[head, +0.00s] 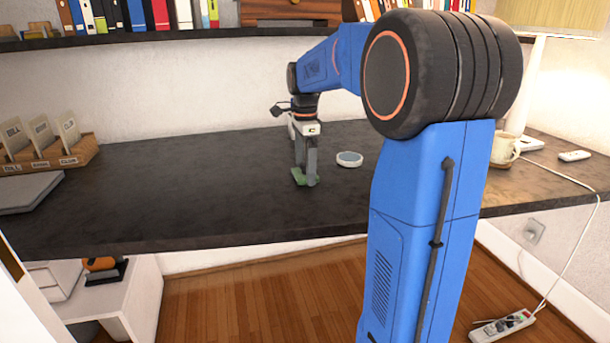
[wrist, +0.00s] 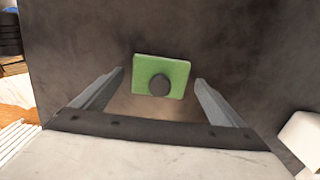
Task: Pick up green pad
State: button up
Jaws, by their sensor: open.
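The green pad (head: 299,176) lies on the dark desk, partly hidden by my gripper in the head view. In the wrist view the green pad (wrist: 176,68) is a small green rectangle with a dark round spot on it. My gripper (head: 306,181) points down at the pad, with its fingertips at or close to the desk. In the wrist view my gripper (wrist: 160,78) is open, one finger on each side of the pad, with a gap on both sides. The fingers hold nothing.
A round white-topped dish (head: 349,159) stands just right of my gripper on the desk (head: 200,200). A card box (head: 70,153) and a grey laptop-like slab (head: 28,192) are at the left. A mug (head: 505,148) and lamp are at the right. The desk left of my gripper is clear.

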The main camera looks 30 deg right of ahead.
aim_at(305, 163)
jog(key=c, duration=1.2)
jog(key=shift+o, duration=0.2)
notch_tip(305, 163, up, 10)
